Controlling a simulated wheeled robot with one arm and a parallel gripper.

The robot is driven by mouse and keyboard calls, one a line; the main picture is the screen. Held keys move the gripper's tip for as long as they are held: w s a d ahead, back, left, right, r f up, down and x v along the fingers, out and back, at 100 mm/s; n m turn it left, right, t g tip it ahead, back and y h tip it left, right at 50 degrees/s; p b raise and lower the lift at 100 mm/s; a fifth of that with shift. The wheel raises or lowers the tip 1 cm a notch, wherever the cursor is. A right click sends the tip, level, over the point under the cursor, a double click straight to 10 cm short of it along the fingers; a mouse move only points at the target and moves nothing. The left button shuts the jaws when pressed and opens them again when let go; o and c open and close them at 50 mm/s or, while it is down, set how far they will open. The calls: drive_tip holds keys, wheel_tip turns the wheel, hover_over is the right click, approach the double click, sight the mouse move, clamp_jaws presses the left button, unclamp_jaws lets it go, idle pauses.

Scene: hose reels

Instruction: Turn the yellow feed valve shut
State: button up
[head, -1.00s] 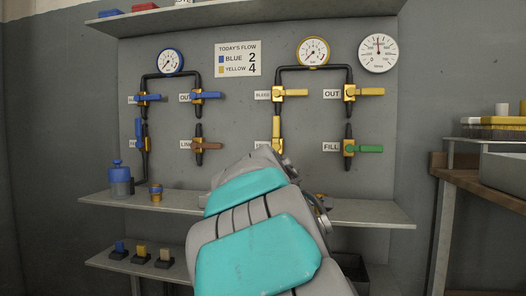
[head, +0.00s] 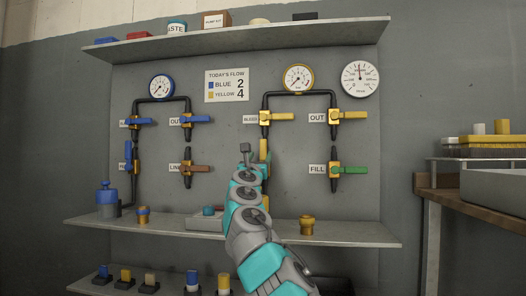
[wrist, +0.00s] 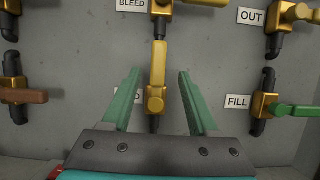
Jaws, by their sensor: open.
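The yellow feed valve (wrist: 156,97) is in the middle of the wrist view, its yellow lever (wrist: 158,63) pointing straight up in line with the black pipe. Its label is mostly hidden behind a finger. My gripper (wrist: 159,73) is open, with one green finger on each side of the lever and visible gaps between. I cannot tell how deep the fingers reach. In the head view the yellow lever (head: 264,150) shows just right of my gripper (head: 246,149), and my arm hides the valve's lower part.
The yellow bleed valve (head: 265,117) sits directly above, its lever pointing right. The out valve (head: 335,117) and the green-levered fill valve (head: 336,170) are to the right. The brown-levered line valve (head: 187,169) is to the left. A shelf (head: 345,233) runs below.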

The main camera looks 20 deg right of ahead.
sight(263, 147)
drive_tip(key=shift+w+r, duration=0.35)
drive_tip(key=shift+r, duration=0.2)
drive_tip(key=shift+w+d, duration=0.45)
drive_tip(key=shift+w, duration=0.15)
drive_tip(key=shift+p+x, duration=0.8)
drive_tip(key=shift+x, duration=0.2)
drive_tip(key=shift+w+d+r+p, duration=0.2)
drive_tip(key=shift+w+d+p, duration=0.15)
drive_tip(key=shift+w+p, duration=0.2)
drive_tip(key=shift+w+d+r+p, duration=0.3)
drive_tip(key=shift+w+r+p, duration=0.05)
drive_tip(key=shift+p, duration=0.1)
drive_tip(key=shift+w+d+p, duration=0.3)
drive_tip(key=shift+w, duration=0.1)
